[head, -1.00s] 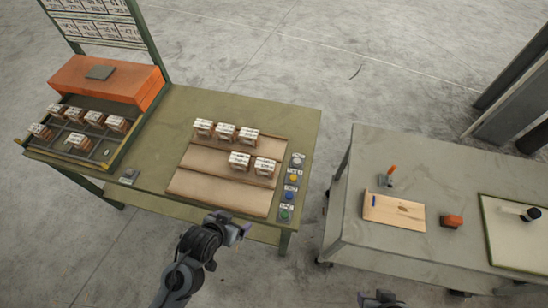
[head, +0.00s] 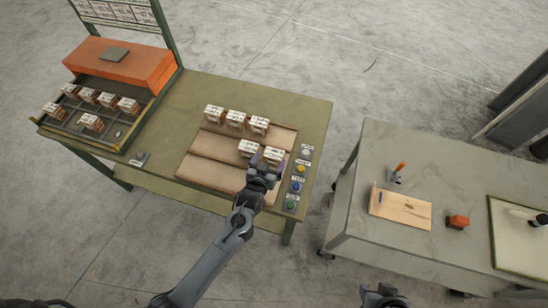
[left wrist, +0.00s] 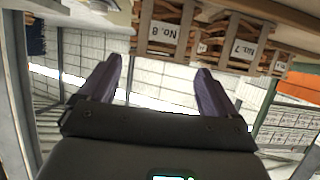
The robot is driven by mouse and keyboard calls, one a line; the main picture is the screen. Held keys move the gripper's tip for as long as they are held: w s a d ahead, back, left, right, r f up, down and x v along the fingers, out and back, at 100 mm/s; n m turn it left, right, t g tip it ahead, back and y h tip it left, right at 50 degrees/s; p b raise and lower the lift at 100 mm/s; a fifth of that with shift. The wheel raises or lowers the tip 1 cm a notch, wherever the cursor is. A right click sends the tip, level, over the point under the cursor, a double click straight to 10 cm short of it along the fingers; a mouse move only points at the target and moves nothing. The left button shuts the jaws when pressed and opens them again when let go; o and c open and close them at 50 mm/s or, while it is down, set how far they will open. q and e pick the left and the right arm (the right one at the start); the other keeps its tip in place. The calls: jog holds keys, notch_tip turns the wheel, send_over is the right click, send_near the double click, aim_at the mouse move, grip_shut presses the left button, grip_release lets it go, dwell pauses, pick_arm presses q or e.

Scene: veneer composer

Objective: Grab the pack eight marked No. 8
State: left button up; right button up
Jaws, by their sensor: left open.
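The pack marked No. 8 (left wrist: 163,32) is a wooden-framed bundle with a white label, just past my left fingertips in the left wrist view, which shows it upside down. In the head view it appears to be the right-hand pack (head: 274,154) of the front pair on the stepped wooden rack. My left gripper (head: 264,170) is open and empty, right in front of that pack; its two fingers (left wrist: 158,72) are spread apart and not closed on it. Part of my right gripper (head: 384,295) shows at the bottom edge; its jaws are unclear.
Pack No. 7 (left wrist: 240,47) stands close beside No. 8. Several packs stand on the rack's (head: 215,175) back row. Coloured buttons (head: 297,185) line the right side. A tray (head: 118,137) with more packs lies left. A grey bench (head: 350,210) stands right, across a gap.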

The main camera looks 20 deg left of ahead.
aim_at(274, 152)
pick_arm(q)
jog(key=shift+x, duration=2.85)
jog(key=shift+s+d+f, duration=0.1)
jog(key=shift+d, duration=0.05)
jog(key=c, duration=0.8)
jog(key=shift+c, duration=0.2)
jog(key=shift+r, duration=0.25)
